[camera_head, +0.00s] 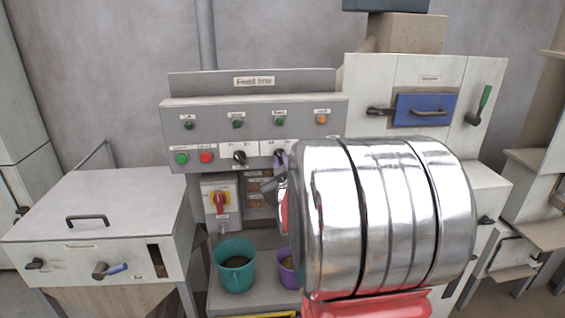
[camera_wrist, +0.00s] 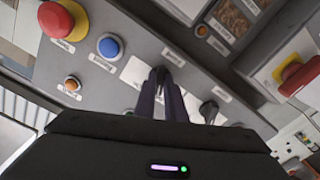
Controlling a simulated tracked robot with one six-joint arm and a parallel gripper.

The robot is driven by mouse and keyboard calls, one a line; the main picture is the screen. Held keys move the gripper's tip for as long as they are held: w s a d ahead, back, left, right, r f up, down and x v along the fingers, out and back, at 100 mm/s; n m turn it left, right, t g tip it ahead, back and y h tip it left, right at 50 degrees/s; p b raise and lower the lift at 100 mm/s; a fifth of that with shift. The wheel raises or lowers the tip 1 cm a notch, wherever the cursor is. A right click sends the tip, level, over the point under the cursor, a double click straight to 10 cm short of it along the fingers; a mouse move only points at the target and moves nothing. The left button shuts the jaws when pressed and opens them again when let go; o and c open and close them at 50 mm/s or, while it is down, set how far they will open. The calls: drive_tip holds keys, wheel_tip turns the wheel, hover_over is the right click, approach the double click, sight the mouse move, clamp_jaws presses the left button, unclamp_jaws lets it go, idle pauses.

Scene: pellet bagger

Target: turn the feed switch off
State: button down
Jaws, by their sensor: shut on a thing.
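The grey control panel (camera_head: 215,157) has two black rotary switches on white plates along its lower row. The left switch (camera_head: 240,156) stands free; it also shows in the wrist view (camera_wrist: 208,110). My gripper (camera_head: 281,156) is at the right switch. In the wrist view my gripper's dark fingers (camera_wrist: 160,82) are shut on that switch's knob, in front of its white plate (camera_wrist: 136,72). The fingers hide most of the knob, so I cannot tell its setting. The labels are too small to read, so I cannot tell which is the feed switch.
A red and yellow rotary switch (camera_head: 220,202) sits below the panel. Green (camera_head: 182,158) and red (camera_head: 206,157) buttons are at its left. The wrist view shows a red mushroom button (camera_wrist: 66,18) and a blue button (camera_wrist: 110,46) nearby. A teal bucket (camera_head: 236,280) stands below.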

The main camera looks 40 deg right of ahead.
drive_tip(key=shift+s+f+n, duration=0.1)
drive_tip(key=shift+f+n, duration=0.2)
drive_tip(key=c, duration=1.8)
unclamp_jaws()
drive_tip(key=shift+r, duration=0.25)
drive_tip(key=shift+a, duration=0.15)
